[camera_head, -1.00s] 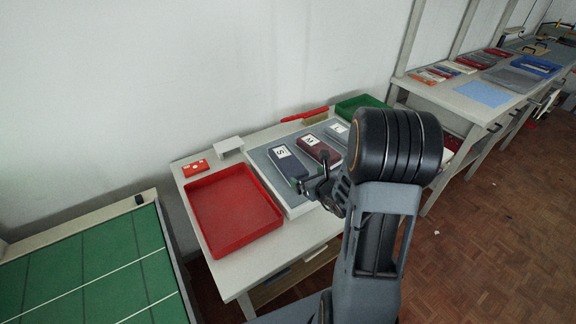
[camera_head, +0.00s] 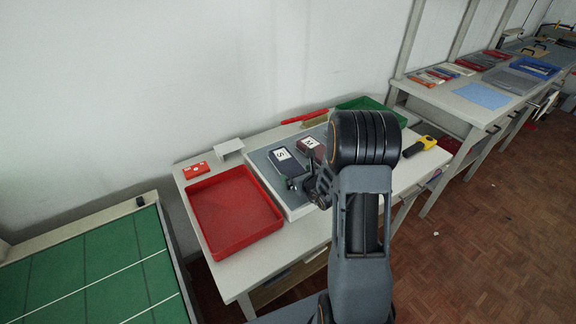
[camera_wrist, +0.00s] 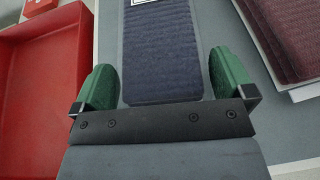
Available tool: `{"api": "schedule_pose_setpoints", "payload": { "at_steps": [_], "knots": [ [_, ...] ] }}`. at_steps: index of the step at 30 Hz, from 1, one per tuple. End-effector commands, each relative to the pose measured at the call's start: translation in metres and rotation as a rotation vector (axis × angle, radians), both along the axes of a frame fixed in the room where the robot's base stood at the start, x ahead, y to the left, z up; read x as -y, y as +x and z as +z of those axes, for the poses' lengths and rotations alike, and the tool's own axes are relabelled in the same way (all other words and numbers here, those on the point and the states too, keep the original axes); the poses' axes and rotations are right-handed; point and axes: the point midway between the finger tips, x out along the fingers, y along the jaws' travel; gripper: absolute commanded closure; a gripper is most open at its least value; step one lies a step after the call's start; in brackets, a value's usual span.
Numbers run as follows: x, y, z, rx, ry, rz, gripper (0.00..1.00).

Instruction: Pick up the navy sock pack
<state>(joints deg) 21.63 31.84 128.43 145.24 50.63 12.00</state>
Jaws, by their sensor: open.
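The navy sock pack (camera_head: 285,160), with a white "S" label, lies on the grey mat (camera_head: 262,163) on the table. In the wrist view the navy sock pack (camera_wrist: 160,50) runs up the middle, between the two green fingertips. My gripper (camera_wrist: 162,80) is open, with one finger on each side of the pack and a gap on both sides. In the head view my gripper (camera_head: 298,186) is at the near end of the pack. Whether the fingers touch the mat cannot be told.
A maroon pack (camera_head: 308,146) labelled "M" lies to the right, close to my right finger in the wrist view (camera_wrist: 285,35). A red tray (camera_head: 240,247) stands to the left. A green tray (camera_head: 352,104) and a yellow-black tool (camera_head: 420,146) are farther right.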

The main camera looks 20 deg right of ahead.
Motion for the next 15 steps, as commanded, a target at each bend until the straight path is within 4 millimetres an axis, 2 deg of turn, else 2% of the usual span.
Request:
{"api": "schedule_pose_setpoints", "payload": {
  "at_steps": [2,12,15],
  "knots": [
    [0.0000,-0.0001,0.0000,0.000,0.000,0.000,0.03],
    [0.0000,-0.0004,0.0002,0.000,0.000,0.000,0.35],
    [0.0001,-0.0002,0.0006,0.001,0.000,0.000,0.37]
  ]
}}
